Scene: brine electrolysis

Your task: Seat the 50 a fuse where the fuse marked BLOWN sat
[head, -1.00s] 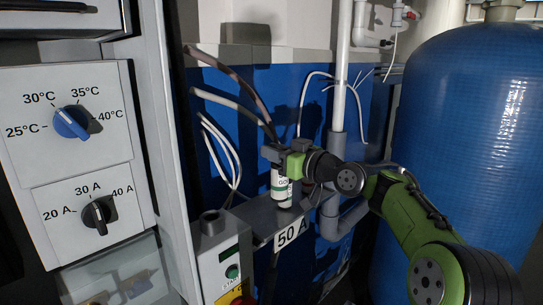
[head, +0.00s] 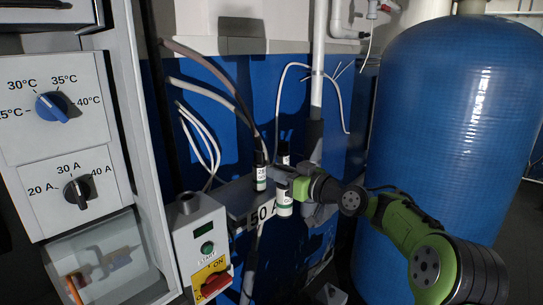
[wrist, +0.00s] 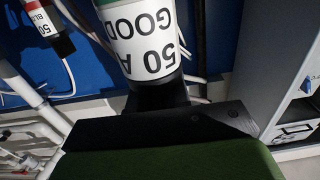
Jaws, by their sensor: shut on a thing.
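My gripper (head: 283,175) is shut on a white fuse (head: 284,208) with a green band, in front of the grey shelf marked 50 A (head: 236,197). In the wrist view the fuse reads 50 A GOOD (wrist: 148,35), upside down. Another white fuse (head: 260,173) with a dark top stands upright at the shelf, just left of my gripper. I cannot read its label. In the wrist view, a black and white fuse with a red band (wrist: 45,22) is at the top left, its text cut off after "50 BL". I cannot tell where the held fuse's lower end rests, if anywhere.
A control box (head: 200,240) with START button and red-yellow ON/OFF switch stands front left of the shelf. Loose cables (head: 205,140) hang at the blue wall. A grey pipe (head: 315,130) rises behind my gripper; a large blue tank (head: 455,130) is at right.

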